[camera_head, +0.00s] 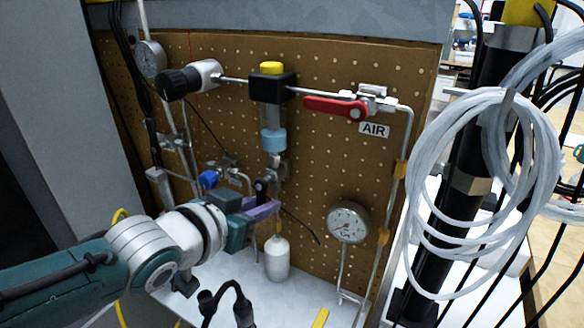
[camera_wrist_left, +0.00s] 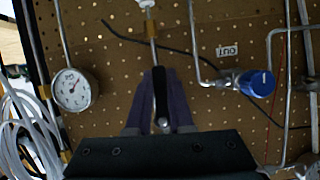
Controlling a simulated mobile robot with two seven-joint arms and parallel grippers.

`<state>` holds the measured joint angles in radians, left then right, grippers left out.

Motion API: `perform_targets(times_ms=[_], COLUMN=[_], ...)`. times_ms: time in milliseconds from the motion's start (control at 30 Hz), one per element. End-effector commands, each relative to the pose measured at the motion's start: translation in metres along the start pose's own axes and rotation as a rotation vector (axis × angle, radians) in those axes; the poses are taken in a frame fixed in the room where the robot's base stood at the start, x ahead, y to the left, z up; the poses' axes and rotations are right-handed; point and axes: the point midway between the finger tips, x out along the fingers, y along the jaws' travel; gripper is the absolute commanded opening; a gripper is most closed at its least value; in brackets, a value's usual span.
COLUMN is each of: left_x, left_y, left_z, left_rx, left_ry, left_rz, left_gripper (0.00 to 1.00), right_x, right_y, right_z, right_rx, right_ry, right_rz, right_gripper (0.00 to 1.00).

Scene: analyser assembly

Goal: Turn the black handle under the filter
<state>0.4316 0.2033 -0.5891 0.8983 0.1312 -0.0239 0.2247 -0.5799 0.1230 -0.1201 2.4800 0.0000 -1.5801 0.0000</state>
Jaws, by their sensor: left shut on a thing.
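The filter has a black body (camera_head: 271,88) with a yellow cap and a light blue bowl (camera_head: 273,140), mounted on the brown pegboard. The small black handle (camera_head: 261,189) is on the fitting below it. My left gripper (camera_head: 268,209) reaches in from the lower left, its purple fingers at the handle. In the left wrist view, the black handle (camera_wrist_left: 160,92) stands between the two purple fingers of my left gripper (camera_wrist_left: 159,74), and they are shut on it. Part of the handle is hidden by the fingers in the head view. My right gripper is not in view.
A red handle (camera_head: 335,107) marked AIR is at the upper right, a gauge (camera_head: 348,222) at the lower right. A blue knob (camera_head: 208,179) is left of the black handle. A white bottle (camera_head: 277,258) stands below my left gripper. Coiled clear tubing (camera_head: 425,200) hangs at the right.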

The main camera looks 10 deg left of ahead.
Motion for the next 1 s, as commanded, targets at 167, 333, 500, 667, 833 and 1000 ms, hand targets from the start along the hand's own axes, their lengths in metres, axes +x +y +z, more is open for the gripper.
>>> perform_targets(times_ms=[167, 333, 500, 667, 833, 1000], left_x=[0.0001, 0.0001, 0.0001, 0.0001, 0.0001, 0.0001], left_y=[0.0014, 0.0028, 0.0034, 0.0035, 0.0036, 0.0036], left_z=[-0.0007, -0.0007, -0.0007, -0.0008, -0.0009, -0.0007], left_rx=[-0.051, -0.075, -0.080, -0.079, -0.078, -0.077], left_ry=[0.002, 0.002, 0.002, 0.002, 0.002, 0.002], left_rz=[0.021, 0.030, 0.032, 0.032, 0.032, 0.032], left_gripper=[0.00, 0.00, 0.00, 0.00, 0.31, 0.50], right_x=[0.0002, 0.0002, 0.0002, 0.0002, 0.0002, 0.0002], right_y=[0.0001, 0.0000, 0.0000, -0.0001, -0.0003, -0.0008], right_z=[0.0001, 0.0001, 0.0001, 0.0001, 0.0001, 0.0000], right_rx=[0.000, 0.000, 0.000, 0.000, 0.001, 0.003], right_ry=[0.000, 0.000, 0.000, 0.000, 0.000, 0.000], right_rz=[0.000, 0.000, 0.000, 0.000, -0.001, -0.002], right_gripper=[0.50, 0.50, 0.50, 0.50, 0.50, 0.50])
